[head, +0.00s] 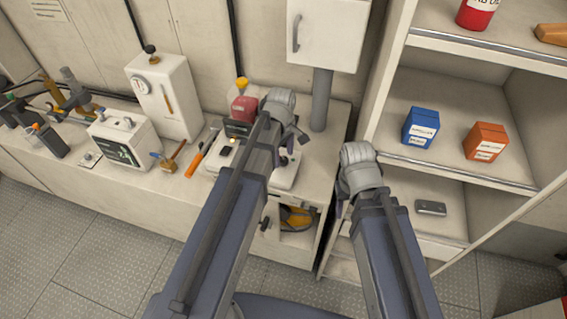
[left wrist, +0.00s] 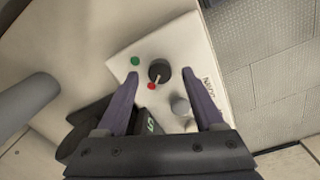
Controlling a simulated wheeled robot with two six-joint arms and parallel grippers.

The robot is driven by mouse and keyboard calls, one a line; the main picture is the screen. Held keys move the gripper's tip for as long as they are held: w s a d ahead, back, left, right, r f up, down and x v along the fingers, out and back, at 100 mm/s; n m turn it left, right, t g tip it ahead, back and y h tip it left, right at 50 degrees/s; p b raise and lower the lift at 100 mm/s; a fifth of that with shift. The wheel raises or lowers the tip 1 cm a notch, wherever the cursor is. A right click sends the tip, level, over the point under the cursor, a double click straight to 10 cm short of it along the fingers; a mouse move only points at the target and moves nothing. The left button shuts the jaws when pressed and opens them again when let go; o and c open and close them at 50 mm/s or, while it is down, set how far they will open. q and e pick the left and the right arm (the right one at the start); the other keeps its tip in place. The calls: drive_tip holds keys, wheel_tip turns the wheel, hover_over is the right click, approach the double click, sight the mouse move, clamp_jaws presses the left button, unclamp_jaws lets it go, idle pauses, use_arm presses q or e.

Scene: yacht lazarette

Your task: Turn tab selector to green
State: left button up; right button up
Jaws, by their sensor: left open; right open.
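The selector is a round black knob (left wrist: 159,72) with a pale pointer line, on a white panel (left wrist: 122,62). Its pointer is aimed toward a red dot (left wrist: 152,86); a green dot (left wrist: 135,61) lies up and left of the knob. My left gripper (left wrist: 160,76) is open, its two fingers to either side of the knob with visible gaps. In the head view my left gripper (head: 291,146) is over the white device (head: 284,177) on the bench, and my arm hides much of that device. My right gripper (head: 341,190) is open and empty, largely hidden by its own wrist.
A grey knob (left wrist: 180,105) and a dark display (left wrist: 150,126) sit close to the fingers. An orange-handled hammer (head: 202,153) lies left of the device. A grey post (head: 321,100) rises behind it. Shelves with a blue box (head: 421,127) and an orange box (head: 486,142) stand right.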

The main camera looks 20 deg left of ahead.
use_arm(q)
drive_tip(key=shift+f+b, duration=0.3)
drive_tip(key=shift+f, duration=0.4)
clamp_jaws()
